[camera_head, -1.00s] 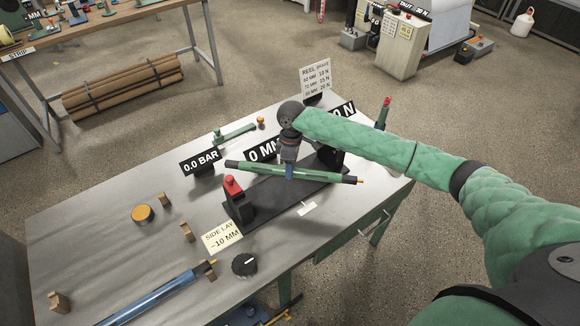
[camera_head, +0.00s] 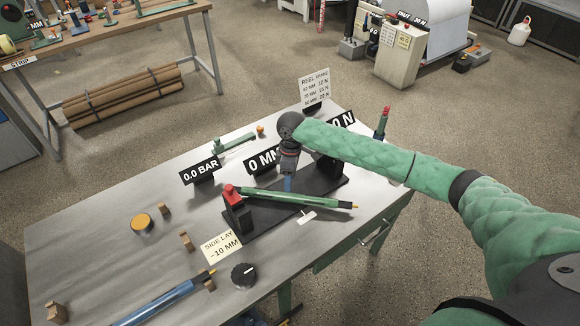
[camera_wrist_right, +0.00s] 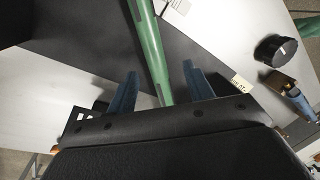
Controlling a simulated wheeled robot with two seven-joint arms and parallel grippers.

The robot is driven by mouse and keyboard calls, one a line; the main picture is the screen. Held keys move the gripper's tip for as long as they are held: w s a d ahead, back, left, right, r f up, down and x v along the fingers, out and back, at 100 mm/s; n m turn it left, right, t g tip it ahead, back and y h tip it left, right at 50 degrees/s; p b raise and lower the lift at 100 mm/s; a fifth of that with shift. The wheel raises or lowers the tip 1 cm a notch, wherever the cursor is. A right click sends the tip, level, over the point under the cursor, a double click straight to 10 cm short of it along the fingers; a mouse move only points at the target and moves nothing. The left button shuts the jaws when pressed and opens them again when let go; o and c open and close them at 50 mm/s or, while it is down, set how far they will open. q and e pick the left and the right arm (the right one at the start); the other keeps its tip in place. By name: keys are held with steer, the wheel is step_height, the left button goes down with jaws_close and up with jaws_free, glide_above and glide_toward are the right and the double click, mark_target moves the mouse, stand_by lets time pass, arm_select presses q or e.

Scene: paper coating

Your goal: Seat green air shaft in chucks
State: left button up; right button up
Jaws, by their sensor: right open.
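The green air shaft (camera_head: 292,197) has dark ends and a yellowish tip at the right. Its left end is at the red-topped chuck (camera_head: 232,198); whether it is seated there I cannot tell. Its right end sticks out over the front side of the black chuck base (camera_head: 262,216), apart from the far dark chuck (camera_head: 330,170), which my arm partly hides. My right gripper (camera_head: 288,186) is at the shaft's middle. In the right wrist view its blue fingers (camera_wrist_right: 160,88) are open, with the shaft (camera_wrist_right: 150,48) running between them. My left gripper is not in view.
A blue shaft (camera_head: 168,303) lies at the front left. A black knob (camera_head: 243,275), a side lay card (camera_head: 221,246), small wooden blocks and an orange-topped disc (camera_head: 142,222) are on the table. Display signs (camera_head: 200,171) stand behind the base. The table's left part is mostly clear.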

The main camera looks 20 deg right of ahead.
steer(key=shift+r, duration=0.5)
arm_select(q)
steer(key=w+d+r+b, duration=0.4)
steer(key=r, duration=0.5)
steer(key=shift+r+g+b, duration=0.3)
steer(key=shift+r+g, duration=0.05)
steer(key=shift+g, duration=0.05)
arm_select(e)
step_height(320, 180, up, 12)
steer(key=w+d, duration=0.1)
steer(key=w, duration=0.1)
steer(key=shift+f, duration=0.2)
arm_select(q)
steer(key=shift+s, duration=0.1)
